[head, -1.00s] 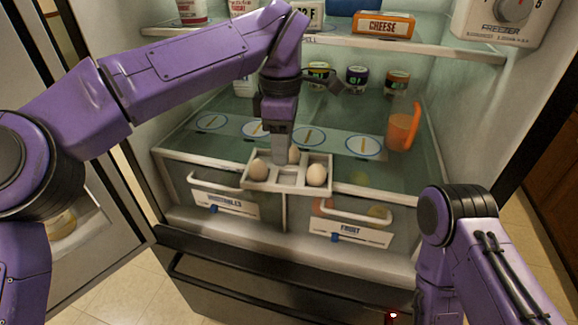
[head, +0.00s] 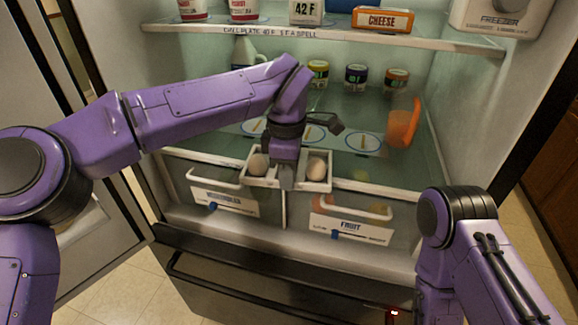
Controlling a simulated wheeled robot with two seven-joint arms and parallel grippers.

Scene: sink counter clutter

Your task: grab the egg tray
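The egg tray (head: 318,186) is a small white divided tray on the lower glass shelf of the open fridge, at the shelf's front edge. One egg (head: 258,164) sits in its left part and another egg (head: 316,168) in its right part. My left gripper (head: 286,182) points down over the middle of the tray, with its fingertips at the tray's front side. The gripper and wrist hide the tray's middle and back. I cannot tell whether the fingers are closed on the tray wall. My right arm is at the lower right, and its gripper is out of frame.
Several jars (head: 356,76) stand at the back of the shelf, and an orange pitcher (head: 402,126) stands at the right. A cheese box (head: 383,20) is on the upper shelf. The vegetable drawer (head: 225,200) and fruit drawer (head: 350,222) are below. The shelf's right front is clear.

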